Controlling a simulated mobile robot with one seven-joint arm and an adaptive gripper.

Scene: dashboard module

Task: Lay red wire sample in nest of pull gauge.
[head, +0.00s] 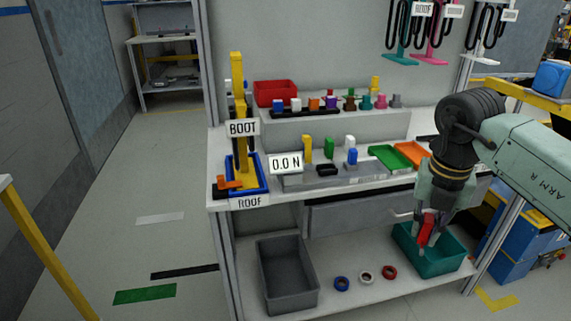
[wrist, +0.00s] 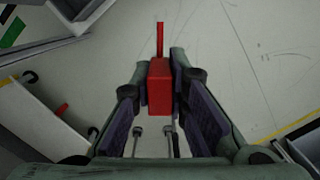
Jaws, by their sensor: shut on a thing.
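My gripper (head: 424,245) is shut on the red wire sample (head: 427,229), in front of the bench at the right. In the wrist view my gripper (wrist: 160,95) has its pads on both sides of the sample's red block (wrist: 159,88), and a thin red wire (wrist: 160,40) points away from it. The pull gauge shows a "0.0 N" display (head: 285,163) on the bench top, left of my gripper and apart from it. A grey base with a small black part (head: 327,169) stands beside the display. I cannot tell which part is the nest.
A teal bin (head: 455,258) stands on the lower shelf near my gripper, with a grey bin (head: 286,275) and several tape rings left of it. Green (head: 388,157) and orange (head: 412,153) trays lie on the bench. A yellow post (head: 238,90) rises at the left.

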